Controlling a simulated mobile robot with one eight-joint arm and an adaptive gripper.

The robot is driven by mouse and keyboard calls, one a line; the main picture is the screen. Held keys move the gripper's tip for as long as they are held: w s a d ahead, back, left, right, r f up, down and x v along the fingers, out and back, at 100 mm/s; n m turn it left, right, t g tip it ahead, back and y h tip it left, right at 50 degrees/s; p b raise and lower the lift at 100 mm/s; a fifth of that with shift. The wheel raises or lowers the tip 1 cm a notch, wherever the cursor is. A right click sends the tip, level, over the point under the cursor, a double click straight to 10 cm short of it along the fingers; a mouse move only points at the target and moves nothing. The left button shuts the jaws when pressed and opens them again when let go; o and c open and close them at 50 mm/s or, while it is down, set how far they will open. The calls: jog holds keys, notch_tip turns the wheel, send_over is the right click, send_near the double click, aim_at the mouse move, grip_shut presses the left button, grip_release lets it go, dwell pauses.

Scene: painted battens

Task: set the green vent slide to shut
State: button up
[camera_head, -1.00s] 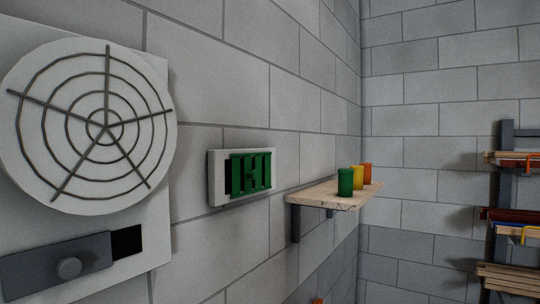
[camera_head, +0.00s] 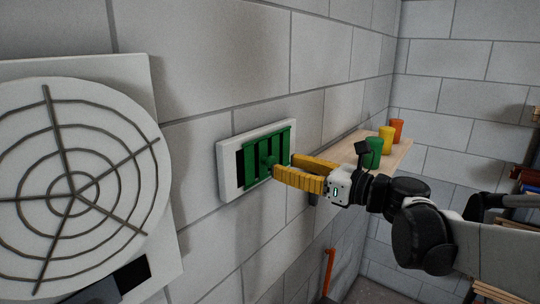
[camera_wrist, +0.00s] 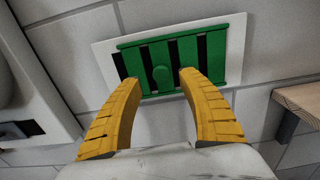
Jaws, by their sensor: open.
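The green vent slide (camera_head: 251,163) sits in a white wall frame (camera_head: 229,188). It has upright bars with dark slots between them, and a dark gap shows at its left end. Its round green knob (camera_wrist: 161,74) stands out from the slide in the wrist view. My gripper (camera_head: 283,165) has yellow fingers and is open, close in front of the slide. In the wrist view my gripper (camera_wrist: 159,79) has one finger on each side of the knob. I cannot tell whether the fingers touch anything.
A round white fan grille (camera_head: 70,190) on a panel is at the left. A wooden shelf (camera_head: 398,155) to the right holds a green cup (camera_head: 373,153), a yellow cup (camera_head: 386,139) and an orange cup (camera_head: 397,130). A rack stands at the far right.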

aim_at(274, 161)
jog(key=p+x, duration=0.1)
jog(key=x, duration=0.4)
jog(key=shift+w+a, duration=0.1)
jog(key=shift+w, duration=0.1)
grip_shut()
